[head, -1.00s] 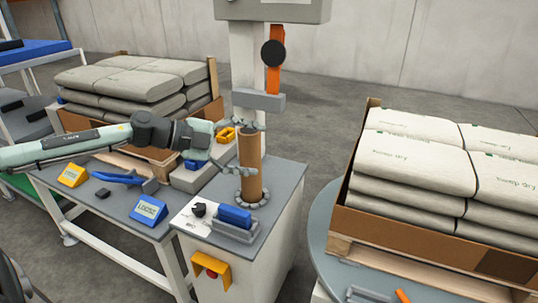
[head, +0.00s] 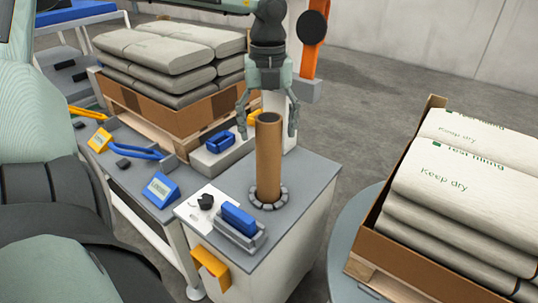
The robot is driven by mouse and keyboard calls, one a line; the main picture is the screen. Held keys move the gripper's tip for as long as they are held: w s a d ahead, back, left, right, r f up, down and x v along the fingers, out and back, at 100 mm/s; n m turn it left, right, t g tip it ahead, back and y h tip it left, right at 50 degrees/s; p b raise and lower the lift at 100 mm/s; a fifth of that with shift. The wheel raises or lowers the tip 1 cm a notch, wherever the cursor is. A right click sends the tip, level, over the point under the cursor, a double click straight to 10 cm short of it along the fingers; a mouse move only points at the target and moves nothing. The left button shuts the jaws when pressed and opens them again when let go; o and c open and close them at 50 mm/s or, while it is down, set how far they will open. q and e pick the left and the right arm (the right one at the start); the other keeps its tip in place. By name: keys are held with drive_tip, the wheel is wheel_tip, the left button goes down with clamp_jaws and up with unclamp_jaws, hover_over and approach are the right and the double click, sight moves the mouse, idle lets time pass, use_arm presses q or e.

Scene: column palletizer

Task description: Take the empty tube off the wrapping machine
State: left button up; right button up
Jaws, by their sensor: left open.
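The empty tube (head: 268,158) is a brown cardboard cylinder with an open top. It stands upright on a round grey segmented holder (head: 283,200) on top of the wrapping machine (head: 310,172). My left gripper (head: 268,132) points down above and around the tube's upper end, its fingers spread to the left and right. It is open and holds nothing. Whether a finger touches the tube I cannot tell. My right gripper is not in view.
A blue block in a grey holder (head: 256,241) and a black knob (head: 206,201) sit on the machine's front. A bench with blue and yellow signs (head: 161,190) stands left. Stacked sacks (head: 462,180) fill a box at right; more sacks (head: 172,48) stand behind.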

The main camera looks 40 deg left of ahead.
sight(268, 161)
use_arm(q)
drive_tip(key=shift+f, duration=1.35)
drive_tip(key=c, duration=1.6)
